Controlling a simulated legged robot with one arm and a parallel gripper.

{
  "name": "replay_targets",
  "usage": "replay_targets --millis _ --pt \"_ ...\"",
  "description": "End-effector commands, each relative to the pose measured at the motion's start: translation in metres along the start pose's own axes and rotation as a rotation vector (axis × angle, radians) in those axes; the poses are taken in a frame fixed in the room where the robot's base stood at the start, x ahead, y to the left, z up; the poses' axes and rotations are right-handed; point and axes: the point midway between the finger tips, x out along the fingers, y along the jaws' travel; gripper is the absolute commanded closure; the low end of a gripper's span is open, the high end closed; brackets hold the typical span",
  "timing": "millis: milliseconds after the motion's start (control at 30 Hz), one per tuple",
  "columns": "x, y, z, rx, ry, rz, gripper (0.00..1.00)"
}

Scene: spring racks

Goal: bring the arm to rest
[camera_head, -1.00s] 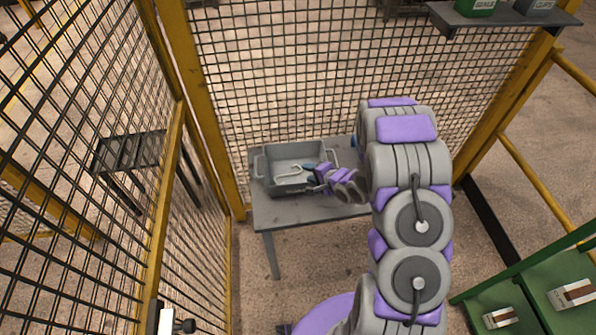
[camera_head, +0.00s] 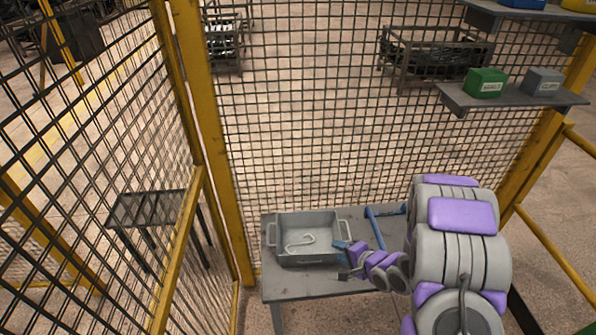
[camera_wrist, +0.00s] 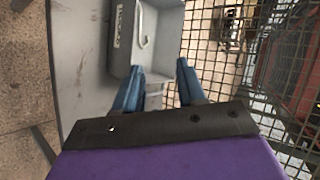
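My gripper (camera_head: 341,259) is at the right side of a grey metal tray (camera_head: 308,259) on a small grey table (camera_head: 318,287). In the wrist view its two blue fingers (camera_wrist: 156,88) stand apart with nothing between them, so it is open and empty. My purple and grey arm fills the right of the head view and hides part of the table.
Mesh fencing with yellow posts (camera_head: 207,140) stands behind and left of the table. A blue tool-like object (camera_head: 374,228) lies at the table's back right. A shelf with a green box (camera_head: 486,83) and a grey box (camera_head: 543,81) hangs at the upper right.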

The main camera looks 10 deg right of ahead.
Motion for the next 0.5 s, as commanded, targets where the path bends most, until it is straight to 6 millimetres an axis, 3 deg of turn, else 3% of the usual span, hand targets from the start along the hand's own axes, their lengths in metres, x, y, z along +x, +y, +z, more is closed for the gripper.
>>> replay_targets --millis 133,267,500 --pt "0.0 -0.002 0.0 -0.017 0.008 0.011 0.6" --pt "-0.007 -0.003 -0.014 -0.115 0.052 0.084 0.6" --pt "-0.052 -0.018 -0.05 -0.411 0.185 0.365 0.6"
